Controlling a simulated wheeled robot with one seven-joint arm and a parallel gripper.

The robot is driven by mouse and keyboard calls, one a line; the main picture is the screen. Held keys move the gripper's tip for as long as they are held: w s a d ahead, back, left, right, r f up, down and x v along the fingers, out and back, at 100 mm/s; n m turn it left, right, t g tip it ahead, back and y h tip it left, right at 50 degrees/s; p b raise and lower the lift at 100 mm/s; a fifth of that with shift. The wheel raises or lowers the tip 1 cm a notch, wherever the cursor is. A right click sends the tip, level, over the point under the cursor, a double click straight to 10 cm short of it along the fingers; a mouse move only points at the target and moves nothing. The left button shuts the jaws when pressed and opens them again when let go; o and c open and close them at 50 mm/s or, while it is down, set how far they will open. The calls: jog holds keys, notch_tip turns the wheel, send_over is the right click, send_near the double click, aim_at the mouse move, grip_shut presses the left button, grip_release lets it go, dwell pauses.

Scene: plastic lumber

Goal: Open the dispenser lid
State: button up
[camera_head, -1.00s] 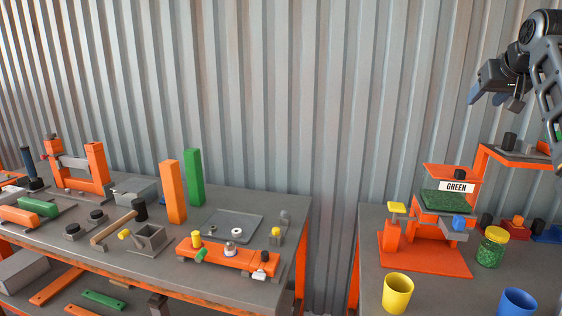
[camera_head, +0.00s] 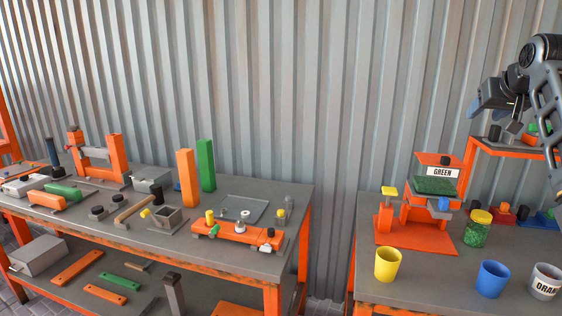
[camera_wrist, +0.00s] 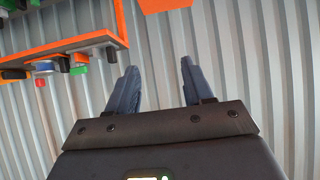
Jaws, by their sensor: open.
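The orange dispenser (camera_head: 420,234) stands on the right table and carries a "GREEN" sign. Green granules (camera_head: 436,185) fill its upper tray. An orange plate with a small dark knob (camera_head: 444,160) sits above the sign; I cannot tell whether this is the lid. A blue knob (camera_head: 443,204) is at its front and a yellow-topped post (camera_head: 388,190) at its left. My gripper (camera_head: 500,108) is raised at the upper right, apart from the dispenser. In the wrist view its two fingers (camera_wrist: 160,88) are spread and empty against the corrugated wall.
A yellow cup (camera_head: 387,264), a blue cup (camera_head: 493,279), a grey labelled cup (camera_head: 544,281) and a yellow-lidded jar of green granules (camera_head: 476,230) stand around the dispenser. An orange-edged shelf (camera_head: 505,149) is behind right. A cluttered workbench (camera_head: 185,241) is at left, with a gap between.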

jog(key=s+a+f, duration=0.2)
jog(key=a+f, duration=0.1)
jog(key=f, duration=0.6)
jog(key=s+a+f+t, duration=0.15)
jog(key=a+f, duration=0.25)
jog(key=f, duration=0.5)
jog(key=s+a+f+g, duration=0.1)
jog(key=s+a+f, duration=0.2)
jog(key=f, duration=0.5)
jog(key=s+a+f+n+t+y, duration=0.1)
jog(key=s+a+f, duration=0.3)
jog(key=s+f, duration=0.35)
jog(key=s+a+f+t, duration=0.1)
jog(key=s+a+f, duration=0.3)
jog(key=s+f, duration=0.4)
jog(key=s+a+f, duration=0.1)
jog(key=s+a, duration=0.2)
jog(key=s, duration=0.9)
jog(key=s+a+f, duration=0.1)
jog(key=s+a, duration=0.3)
jog(key=s, duration=0.8)
jog(key=s+a+r+n+t+y, duration=0.1)
jog(key=s+r, duration=0.6)
jog(key=s, duration=0.2)
jog(key=s+r+n, duration=0.1)
jog(key=s+r, duration=0.5)
jog(key=s, duration=0.4)
jog(key=shift+s+a+r+t+y, duration=0.25)
jog(key=shift+a+r+t+y, duration=0.1)
jog(key=shift+a+y, duration=0.05)
